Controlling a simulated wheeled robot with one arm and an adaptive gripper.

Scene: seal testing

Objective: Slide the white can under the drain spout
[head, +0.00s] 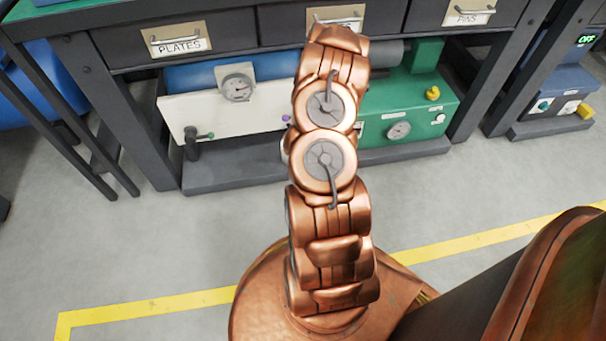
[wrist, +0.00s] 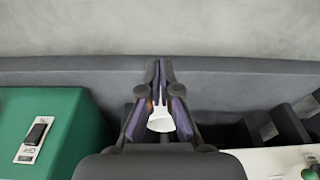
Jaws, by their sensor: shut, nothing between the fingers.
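My gripper (wrist: 159,66) is shut and empty in the wrist view, its purple-padded fingers together over the dark grey ledge. A small white flared shape (wrist: 160,121) shows between the finger links; it looks like the white can, but most of it is hidden and I cannot tell if the fingers touch it. In the head view my arm covers the gripper and any can. A dark pipe fitting with a green knob (head: 191,146), possibly the drain spout, stands at the left of the white panel. In the wrist view a green knob (wrist: 309,173) shows at lower right.
The test unit has a white panel (head: 240,112) with a gauge and a green housing (head: 425,105). Its dark base ledge (head: 235,176) runs along the front. Labelled drawers (head: 180,40) overhang it. Grey floor with a yellow line (head: 150,306) lies in front.

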